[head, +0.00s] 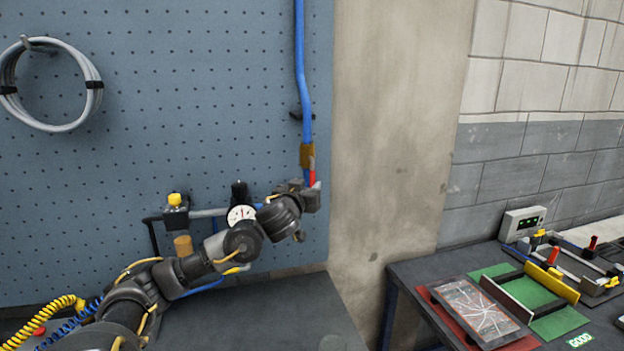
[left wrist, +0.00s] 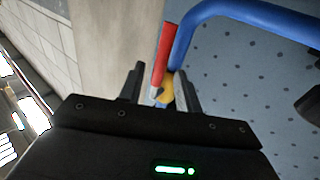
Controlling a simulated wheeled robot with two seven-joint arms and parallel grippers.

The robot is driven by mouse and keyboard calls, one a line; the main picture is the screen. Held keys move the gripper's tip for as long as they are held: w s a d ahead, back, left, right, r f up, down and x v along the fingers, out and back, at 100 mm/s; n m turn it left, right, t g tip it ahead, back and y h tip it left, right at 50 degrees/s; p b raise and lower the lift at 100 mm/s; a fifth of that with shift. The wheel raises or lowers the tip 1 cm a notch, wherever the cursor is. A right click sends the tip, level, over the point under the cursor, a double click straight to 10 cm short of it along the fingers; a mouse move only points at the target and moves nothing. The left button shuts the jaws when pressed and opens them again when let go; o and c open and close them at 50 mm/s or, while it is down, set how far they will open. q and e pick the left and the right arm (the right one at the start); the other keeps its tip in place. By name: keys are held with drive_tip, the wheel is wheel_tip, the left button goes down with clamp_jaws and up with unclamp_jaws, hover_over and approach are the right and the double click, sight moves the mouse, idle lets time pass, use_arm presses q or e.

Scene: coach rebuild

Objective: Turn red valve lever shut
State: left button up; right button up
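The red valve lever (head: 312,172) hangs beside a brass valve body (head: 306,155) at the lower end of a blue hose or pipe (head: 300,75). My left gripper (head: 311,191) is at the lever, just below the brass body. In the left wrist view, the fingers of this gripper (left wrist: 160,82) stand apart. The red lever (left wrist: 164,52) lies between them in that picture, with gaps on both sides, and the brass part (left wrist: 166,90) and blue pipe (left wrist: 195,32) are just behind it. Whether a finger touches the lever cannot be told. My right gripper is out of view.
A round gauge (head: 240,215) and a yellow-capped fitting (head: 175,205) sit close to my left arm. A blue pegboard (head: 200,110) stands behind, with a coiled grey hose (head: 90,88). A dark workbench (head: 405,270) with tools and a green mat (head: 555,322) is at right.

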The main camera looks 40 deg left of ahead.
sight(312, 182)
use_arm(q)
drive_tip(key=p+x, duration=0.1)
drive_tip(key=x, duration=0.3)
drive_tip(key=shift+w+a, duration=0.15)
drive_tip(key=shift+w, duration=0.25)
clamp_jaws()
drive_tip(key=shift+a, duration=0.15)
